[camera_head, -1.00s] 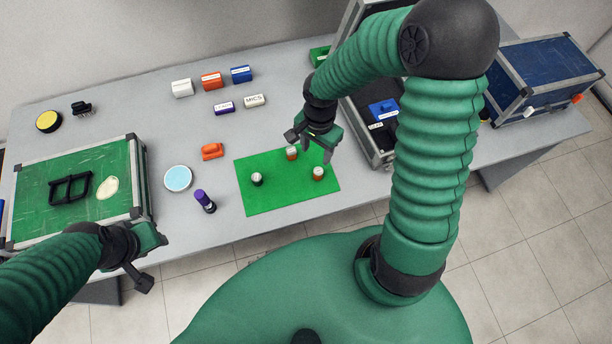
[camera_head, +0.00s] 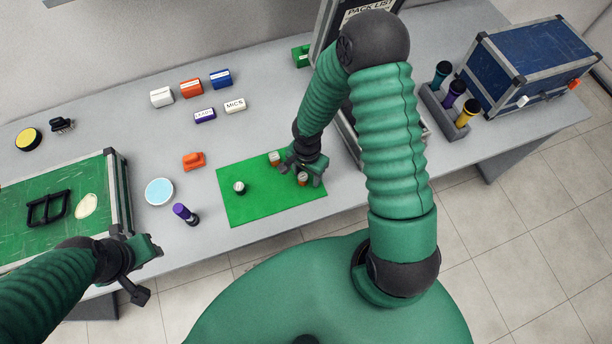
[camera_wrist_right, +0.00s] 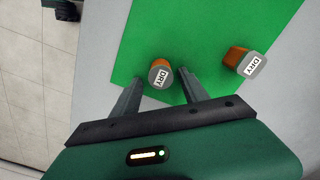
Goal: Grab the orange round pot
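The orange round pot (camera_wrist_right: 158,79) stands upright on the green mat, its round grey lid marked DRY. In the head view it (camera_head: 302,181) shows partly under my right gripper (camera_head: 305,172). In the right wrist view my right gripper (camera_wrist_right: 160,78) is open, one finger on each side of this pot, with gaps visible. A second orange pot (camera_wrist_right: 240,60) with a squarish lid, also marked DRY, stands apart to the right; the head view shows it (camera_head: 275,158) farther back.
The green mat (camera_head: 245,210) also holds a dark pot (camera_head: 239,187) with a pale lid. The open case (camera_head: 408,124) stands right of my right gripper. The table's front edge is near.

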